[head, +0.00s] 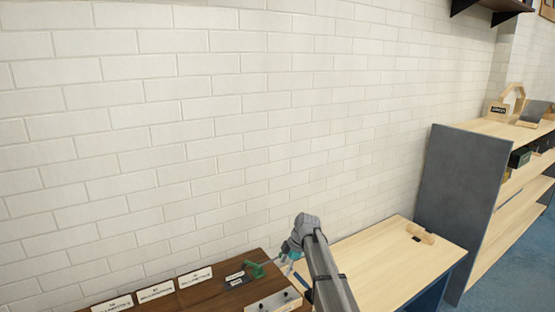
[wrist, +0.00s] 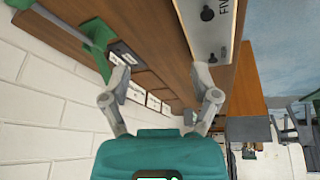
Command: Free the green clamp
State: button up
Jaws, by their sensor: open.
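The green clamp (head: 255,269) sits on the dark wooden bench (head: 215,290), at its back right part beside a small dark plate. In the wrist view the green clamp (wrist: 97,36) shows at the upper left, partly cut off by the top edge. My gripper (head: 284,258) is just right of the clamp in the head view. In the wrist view my gripper (wrist: 161,78) has its two grey fingers spread with nothing between them. The left finger is nearer the clamp, and the clamp is outside the gap. Whether the finger touches anything is unclear.
A small dark plate (head: 235,279) lies left of the clamp. A metal panel with black knobs (head: 272,304) is in front. Several white cards (head: 195,277) stand at the back by the brick wall. A light wooden table (head: 375,262) and shelf (head: 465,180) are to the right.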

jog(key=s+d+f+m+h, duration=0.1)
jog(key=s+d+m, duration=0.3)
jog(key=s, duration=0.5)
jog(key=s+d+m+h+b, duration=0.1)
jog(key=s+d+m+h, duration=0.1)
jog(key=s+d+m, duration=0.3)
jog(key=s+d+f+m+h, duration=0.1)
jog(key=s+d+m, duration=0.4)
jog(key=s+m, duration=0.6)
jog(key=shift+s+d+f, duration=0.2)
jog(key=shift+s+f, duration=0.1)
jog(key=shift+s, duration=0.85)
